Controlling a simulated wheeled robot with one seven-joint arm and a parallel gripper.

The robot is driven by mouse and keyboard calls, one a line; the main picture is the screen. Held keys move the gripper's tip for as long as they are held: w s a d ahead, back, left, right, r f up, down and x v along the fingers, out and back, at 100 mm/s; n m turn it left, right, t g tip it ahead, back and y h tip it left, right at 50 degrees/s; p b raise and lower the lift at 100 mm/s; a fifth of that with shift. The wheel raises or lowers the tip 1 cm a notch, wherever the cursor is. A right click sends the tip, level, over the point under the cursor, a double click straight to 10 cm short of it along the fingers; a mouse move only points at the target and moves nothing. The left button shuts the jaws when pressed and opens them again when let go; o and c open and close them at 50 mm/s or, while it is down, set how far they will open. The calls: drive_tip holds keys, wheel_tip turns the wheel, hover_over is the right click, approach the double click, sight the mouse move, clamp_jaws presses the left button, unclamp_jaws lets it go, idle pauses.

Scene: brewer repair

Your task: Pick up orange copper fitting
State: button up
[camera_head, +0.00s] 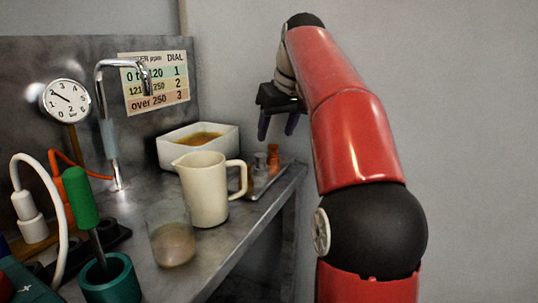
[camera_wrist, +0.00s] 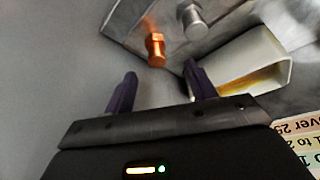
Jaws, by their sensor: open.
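The orange copper fitting (camera_wrist: 155,48) is upright on a grey metal tray (camera_wrist: 120,22) in the wrist view, just beyond and between my fingertips. In the head view the copper fitting (camera_head: 273,155) is on the tray behind the white jug. My gripper (camera_head: 278,130) is above the tray, fingers pointing down, open and empty. In the wrist view my gripper (camera_wrist: 160,82) shows two purple fingers spread apart, not touching the fitting.
A silver fitting (camera_wrist: 192,20) stands beside the copper one. A white basin (camera_head: 198,143) with brown liquid is close by. The white jug (camera_head: 205,190), a glass (camera_head: 170,235) and a tap (camera_head: 108,130) stand on the counter. The counter's edge is at the right.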

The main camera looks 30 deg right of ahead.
sight(274, 145)
drive_tip(key=x, duration=0.2)
drive_tip(key=b+x, duration=0.1)
drive_tip(key=x, duration=0.3)
drive_tip(key=shift+s+d+f, duration=0.1)
drive_tip(key=shift+d, duration=0.15)
drive_tip(key=c, duration=1.1)
